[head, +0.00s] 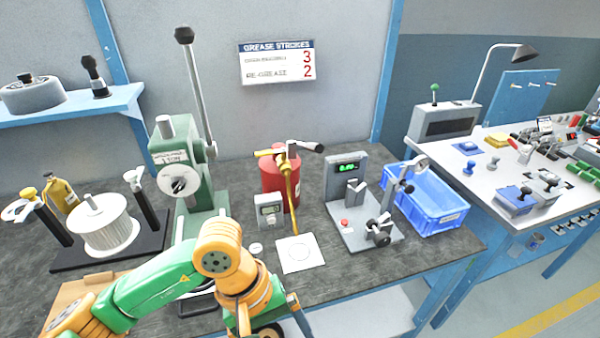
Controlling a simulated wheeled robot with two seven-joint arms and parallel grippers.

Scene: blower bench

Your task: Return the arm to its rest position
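My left arm, green and orange, comes in from the lower left and reaches over the front of the grey bench (370,258). Its elbow is bent, and the forearm points down past the bench's front edge. The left gripper (268,328) is at the bottom edge of the picture, mostly cut off, so its fingers cannot be made out. I see nothing clearly held in it. My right arm and gripper are not in view.
A white filter spool (104,226) stands left. A clipboard-like brown board (75,291) lies front left.

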